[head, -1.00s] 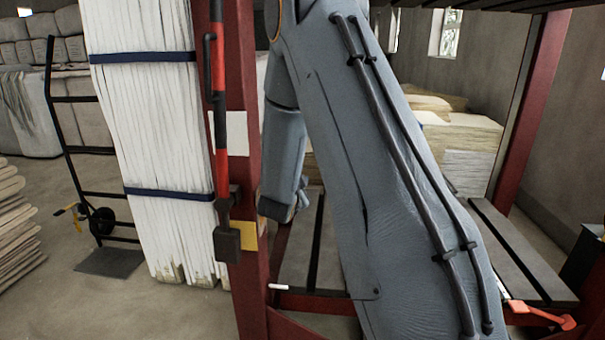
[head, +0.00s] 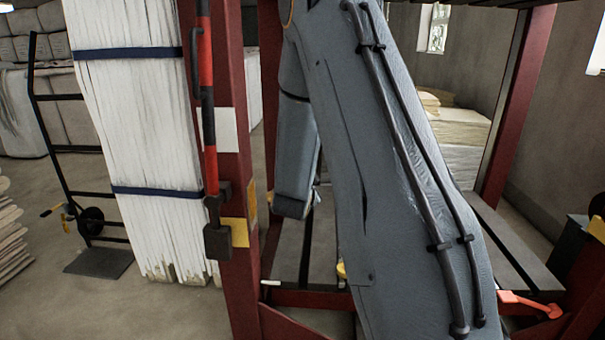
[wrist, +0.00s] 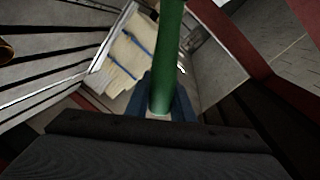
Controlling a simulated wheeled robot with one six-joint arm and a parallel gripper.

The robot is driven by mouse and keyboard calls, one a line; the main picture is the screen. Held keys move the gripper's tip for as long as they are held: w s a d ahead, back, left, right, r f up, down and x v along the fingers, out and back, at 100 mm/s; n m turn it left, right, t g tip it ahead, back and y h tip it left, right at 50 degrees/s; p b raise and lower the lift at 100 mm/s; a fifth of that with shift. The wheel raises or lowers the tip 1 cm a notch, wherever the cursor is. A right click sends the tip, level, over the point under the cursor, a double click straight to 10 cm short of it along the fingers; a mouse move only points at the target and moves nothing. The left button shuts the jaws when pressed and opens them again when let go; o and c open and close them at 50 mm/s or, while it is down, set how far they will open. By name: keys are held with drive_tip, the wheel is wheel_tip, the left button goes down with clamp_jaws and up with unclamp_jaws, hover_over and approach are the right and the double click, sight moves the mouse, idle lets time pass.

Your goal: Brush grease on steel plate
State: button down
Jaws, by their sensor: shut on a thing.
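In the wrist view my gripper (wrist: 160,108) is shut on a green handle (wrist: 170,50), which runs up out of the top of the picture. I take it for the brush handle; no bristles or grease show. Grey flat plates (head: 487,243) lie in the red frame in the head view, beside and behind my arm. I cannot tell which one is the steel plate. Grey slats with dark gaps also show at the left of the wrist view (wrist: 50,48). My arm hides my gripper in the head view.
A red post (head: 232,160) with a red-and-black bar stands close left of my arm. A white strapped bale (head: 140,140), a black hand truck (head: 75,150) and stacked boards (head: 12,230) are further left. A red-orange lever (head: 530,302) is low right. Open floor lies at lower left.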

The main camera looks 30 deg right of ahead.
drive_tip(key=shift+s+d, duration=0.15)
drive_tip(key=shift+d, duration=0.05)
drive_tip(key=shift+s+d, duration=0.4)
drive_tip(key=shift+d, duration=0.2)
drive_tip(key=shift+s+d, duration=0.4)
drive_tip(key=shift+d, duration=0.2)
